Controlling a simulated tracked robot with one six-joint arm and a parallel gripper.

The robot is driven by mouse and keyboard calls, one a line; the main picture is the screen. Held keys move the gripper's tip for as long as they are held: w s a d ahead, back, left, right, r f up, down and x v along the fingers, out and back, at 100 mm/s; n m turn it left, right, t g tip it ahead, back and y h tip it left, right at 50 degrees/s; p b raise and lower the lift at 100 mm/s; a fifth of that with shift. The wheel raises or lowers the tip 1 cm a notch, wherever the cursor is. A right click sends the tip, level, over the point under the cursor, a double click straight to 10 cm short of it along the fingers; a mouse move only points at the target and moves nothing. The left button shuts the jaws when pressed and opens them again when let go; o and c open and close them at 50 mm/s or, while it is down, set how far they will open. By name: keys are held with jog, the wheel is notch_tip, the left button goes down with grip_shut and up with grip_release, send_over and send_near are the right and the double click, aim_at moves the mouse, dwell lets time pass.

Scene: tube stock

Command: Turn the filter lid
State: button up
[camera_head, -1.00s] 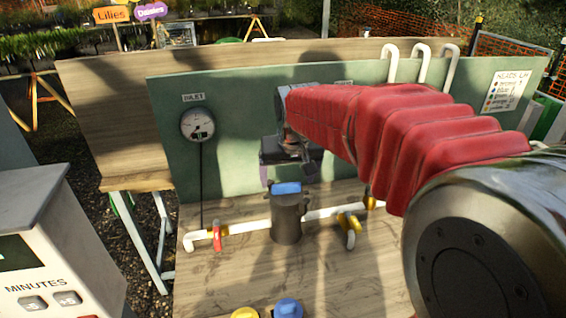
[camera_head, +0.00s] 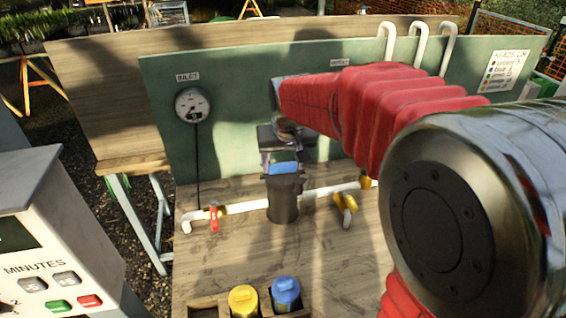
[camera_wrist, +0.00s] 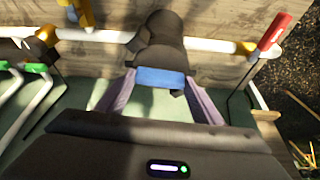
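The filter (camera_head: 283,203) is a dark upright canister in the white pipe on the bench, with a blue grip bar (camera_head: 284,168) on its lid. In the wrist view the blue bar (camera_wrist: 161,78) lies between the tips of my gripper's two purple fingers (camera_wrist: 160,80), one on each side. My gripper (camera_head: 281,160) is over the lid in the head view. The fingers look open, with very little room beside the bar; I cannot tell whether they touch it. The dark gripper body hides the near part of the wrist view.
A red-handled valve (camera_head: 214,217) is left of the filter and a yellow-handled valve (camera_head: 346,203) is right. A green panel (camera_head: 235,100) with a gauge (camera_head: 192,105) stands behind. Yellow (camera_head: 243,301) and blue (camera_head: 286,294) lidded canisters sit in a wooden holder at the front.

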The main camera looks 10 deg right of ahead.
jog(key=c, duration=0.5)
jog(key=shift+a+m+g+h, duration=0.15)
jog(key=shift+m+h, duration=0.25)
jog(key=shift+m, duration=0.75)
jog(key=shift+a+m+g+h, duration=0.15)
jog(key=shift+m+h, duration=0.25)
jog(key=shift+m, duration=0.75)
jog(key=shift+d, duration=0.15)
jog(key=shift+m, duration=0.3)
jog(key=shift+w+m+g+h, duration=0.1)
jog(key=shift+m+g+h, duration=0.55)
jog(key=shift+m, duration=1.25)
